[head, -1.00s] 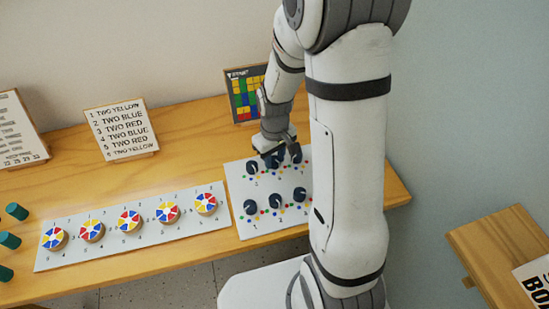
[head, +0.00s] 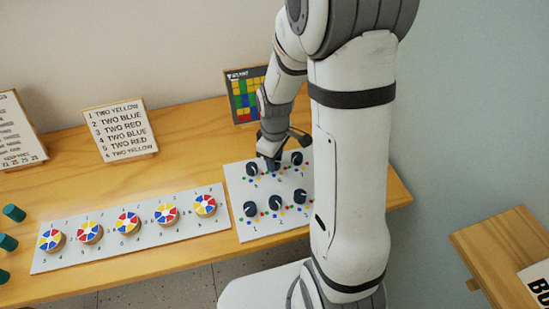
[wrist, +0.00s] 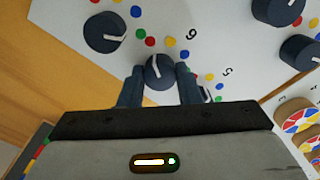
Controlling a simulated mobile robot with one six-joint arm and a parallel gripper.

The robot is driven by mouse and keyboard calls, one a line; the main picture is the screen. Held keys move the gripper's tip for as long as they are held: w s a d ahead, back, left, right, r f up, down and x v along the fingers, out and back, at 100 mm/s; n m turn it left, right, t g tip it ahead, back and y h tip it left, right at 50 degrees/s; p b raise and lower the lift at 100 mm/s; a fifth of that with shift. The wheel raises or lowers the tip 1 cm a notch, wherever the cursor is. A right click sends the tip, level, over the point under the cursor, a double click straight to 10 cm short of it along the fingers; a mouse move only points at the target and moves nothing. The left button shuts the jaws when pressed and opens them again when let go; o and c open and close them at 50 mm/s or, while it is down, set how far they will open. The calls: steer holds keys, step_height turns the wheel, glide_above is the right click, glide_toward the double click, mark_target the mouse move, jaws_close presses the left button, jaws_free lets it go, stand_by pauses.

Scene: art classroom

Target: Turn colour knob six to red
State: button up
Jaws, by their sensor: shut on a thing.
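Colour knob six (wrist: 155,66) is a dark blue round knob with a white pointer line, on a white panel (wrist: 75,22). A printed 6 stands beside it in the wrist view. My gripper (wrist: 160,82) is shut on this knob, one finger on each side. The pointer slants toward the top of the wrist view; the dot it meets is not clear. Red and yellow dots lie above the knob, others partly hidden. In the head view my gripper (head: 271,158) is over the back row and covers most of the knob.
Neighbouring knobs stand close: one left in the wrist view (wrist: 104,32) and one left in the head view (head: 252,171). A front row (head: 275,202) lies nearer. Colour wheels (head: 127,221) are left. A word list (head: 120,130) and a colour grid board (head: 245,95) stand behind.

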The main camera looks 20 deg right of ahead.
steer(key=o, duration=1)
steer(key=shift+c, duration=0.2)
steer(key=shift+r, duration=0.1)
step_height(320, 180, up, 8)
steer(key=shift+f, duration=0.15)
steer(key=s+r+m+t+p, duration=0.2)
steer(key=s+r+m, duration=0.7)
steer(key=s+r, duration=0.3)
steer(key=shift+s+r+t, duration=0.15)
steer(key=shift+s+t, duration=0.15)
steer(key=shift+s, duration=0.65)
